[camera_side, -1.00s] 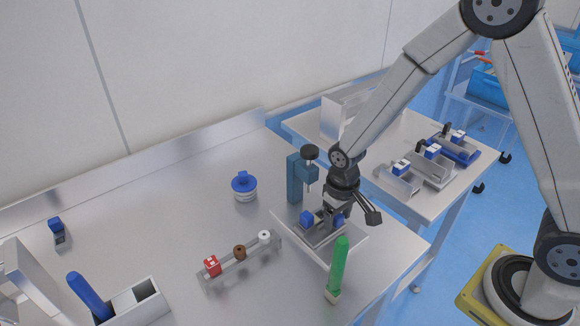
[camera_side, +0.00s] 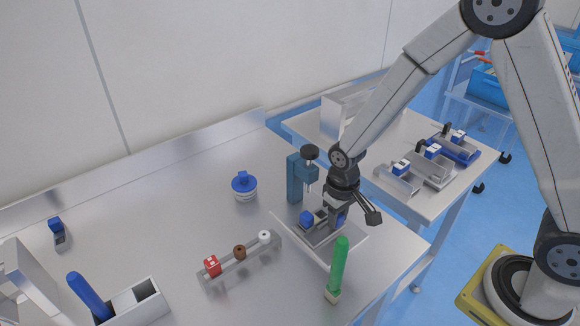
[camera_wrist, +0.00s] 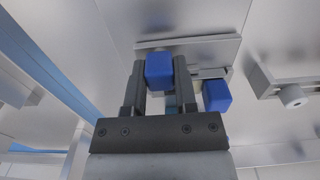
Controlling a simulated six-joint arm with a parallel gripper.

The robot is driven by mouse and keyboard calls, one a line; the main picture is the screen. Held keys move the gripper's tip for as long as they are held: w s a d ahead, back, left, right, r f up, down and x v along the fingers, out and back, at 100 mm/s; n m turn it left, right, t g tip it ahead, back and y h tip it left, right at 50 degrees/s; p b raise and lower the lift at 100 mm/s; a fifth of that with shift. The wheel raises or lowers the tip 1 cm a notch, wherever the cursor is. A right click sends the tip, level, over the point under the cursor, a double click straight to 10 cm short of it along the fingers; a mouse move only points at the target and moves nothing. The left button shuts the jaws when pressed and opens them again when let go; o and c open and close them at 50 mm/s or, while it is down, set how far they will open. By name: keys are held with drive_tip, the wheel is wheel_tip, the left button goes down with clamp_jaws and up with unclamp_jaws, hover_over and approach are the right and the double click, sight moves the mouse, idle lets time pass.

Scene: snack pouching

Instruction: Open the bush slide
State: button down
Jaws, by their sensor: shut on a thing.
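A fixture with two blue block-shaped handles stands on a pale base plate (camera_side: 350,243) in the side view. The left blue handle (camera_side: 306,219) is free. My gripper (camera_wrist: 158,92) is shut on the other blue handle (camera_wrist: 159,69), which I take to be the bush slide's. It sits between the fingers in the wrist view. The free handle (camera_wrist: 216,95) stands to the right of the fingers there. In the side view my gripper (camera_side: 336,222) is low over the plate and partly hides the held handle. How far the slide is open cannot be told.
A blue post press (camera_side: 295,178) stands close behind the fixture. A green-handled tool (camera_side: 339,265) stands in front. A rail (camera_side: 240,262) with red, brown and white parts lies left. A blue-lidded jar (camera_side: 244,187) stands behind the rail.

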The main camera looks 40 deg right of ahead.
drive_tip(key=shift+s, duration=0.1)
idle(0.7)
drive_tip(key=shift+s, duration=1.65)
drive_tip(key=shift+c, duration=2)
unclamp_jaws()
drive_tip(key=shift+r, duration=0.15)
drive_tip(key=shift+w+r, duration=0.1)
drive_tip(key=shift+r, duration=0.25)
wheel_tip(320, 180, up, 7)
